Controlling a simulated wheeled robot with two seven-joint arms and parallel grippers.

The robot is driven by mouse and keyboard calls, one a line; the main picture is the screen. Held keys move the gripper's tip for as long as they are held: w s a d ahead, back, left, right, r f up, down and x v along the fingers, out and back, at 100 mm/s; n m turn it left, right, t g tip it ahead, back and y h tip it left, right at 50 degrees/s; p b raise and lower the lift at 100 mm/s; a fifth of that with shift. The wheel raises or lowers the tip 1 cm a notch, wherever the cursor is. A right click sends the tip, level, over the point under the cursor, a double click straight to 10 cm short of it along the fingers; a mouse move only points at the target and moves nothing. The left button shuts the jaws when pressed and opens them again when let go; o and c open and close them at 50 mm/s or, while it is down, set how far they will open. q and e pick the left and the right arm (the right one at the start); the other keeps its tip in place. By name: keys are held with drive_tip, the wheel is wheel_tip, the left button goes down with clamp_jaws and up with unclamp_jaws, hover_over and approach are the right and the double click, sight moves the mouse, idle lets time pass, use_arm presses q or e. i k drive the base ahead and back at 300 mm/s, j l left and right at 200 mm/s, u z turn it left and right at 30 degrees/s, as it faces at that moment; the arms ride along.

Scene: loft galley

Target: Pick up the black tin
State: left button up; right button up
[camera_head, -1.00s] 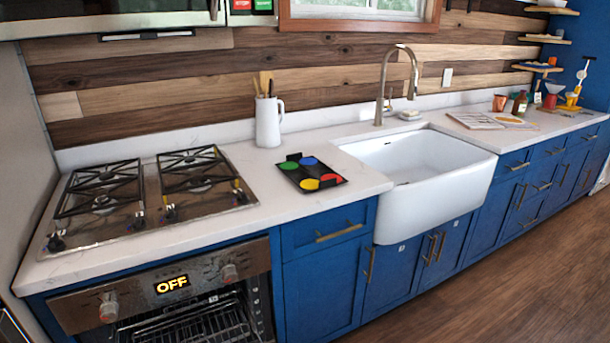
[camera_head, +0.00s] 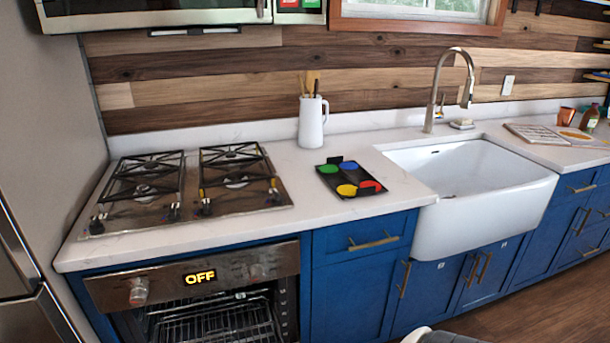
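A flat black tin (camera_head: 351,192) lies on the white countertop between the gas hob and the sink. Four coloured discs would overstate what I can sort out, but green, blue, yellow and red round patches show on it. A small black tab sticks out at its back edge. Neither gripper shows in the head view. A small grey and white rounded piece at the bottom edge, right of centre, seems to be part of my own arm.
The gas hob (camera_head: 186,190) is left of the tin, the white sink (camera_head: 470,200) right of it. A white jug (camera_head: 312,122) with utensils stands behind it. The faucet (camera_head: 440,90) rises behind the sink. The oven (camera_head: 215,305) is below the hob. Counter (camera_head: 260,232) before the tin is clear.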

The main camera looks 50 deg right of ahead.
sight(348, 179)
drive_tip(key=k+l+u, duration=0.25)
drive_tip(key=l, duration=0.35)
drive_tip(key=k+l+u, duration=0.25)
drive_tip(key=l, duration=0.35)
drive_tip(key=k+l+u, duration=0.25)
drive_tip(key=l, duration=0.3)
drive_tip(key=k+l+u, duration=0.25)
drive_tip(key=k+l, duration=0.1)
drive_tip(key=l, duration=0.1)
